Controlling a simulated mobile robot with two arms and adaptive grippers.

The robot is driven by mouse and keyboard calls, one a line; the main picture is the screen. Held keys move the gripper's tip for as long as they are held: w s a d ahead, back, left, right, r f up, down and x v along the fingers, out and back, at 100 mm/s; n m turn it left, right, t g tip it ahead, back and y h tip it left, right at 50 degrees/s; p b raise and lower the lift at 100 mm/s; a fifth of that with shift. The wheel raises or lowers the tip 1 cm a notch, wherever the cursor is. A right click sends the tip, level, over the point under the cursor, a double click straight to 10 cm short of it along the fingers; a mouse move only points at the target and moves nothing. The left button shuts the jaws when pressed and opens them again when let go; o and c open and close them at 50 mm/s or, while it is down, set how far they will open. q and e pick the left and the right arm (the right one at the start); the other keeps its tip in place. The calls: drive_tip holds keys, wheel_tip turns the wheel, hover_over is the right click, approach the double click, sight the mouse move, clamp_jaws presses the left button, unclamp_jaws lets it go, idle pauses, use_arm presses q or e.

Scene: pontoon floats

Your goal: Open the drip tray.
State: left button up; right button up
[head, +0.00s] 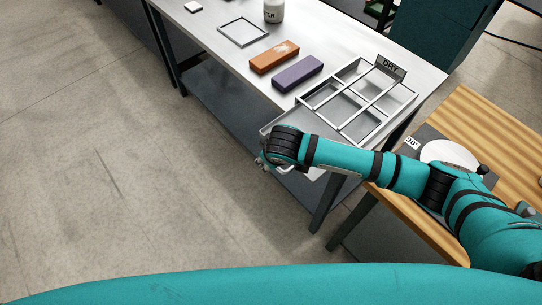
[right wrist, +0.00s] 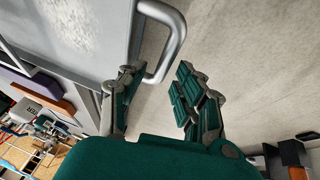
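The drip tray (right wrist: 95,25) is a grey metal tray with a curved bar handle (right wrist: 177,40) in the right wrist view. In the head view, part of the tray (head: 270,128) shows at the table's front edge, below the drying rack, largely hidden by my right arm. My right gripper (right wrist: 156,82) is open, with its two fingers apart at the near end of the handle. One finger is close to the tray front and the other is on the outer side; contact cannot be told. In the head view my right gripper (head: 266,163) is mostly hidden behind the wrist. My left gripper is out of view.
A framed rack (head: 345,98) stands above the tray. A wooden table (head: 490,130) is at right. Floor at left is clear.

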drive_tip(key=v, duration=1.2)
idle(0.5)
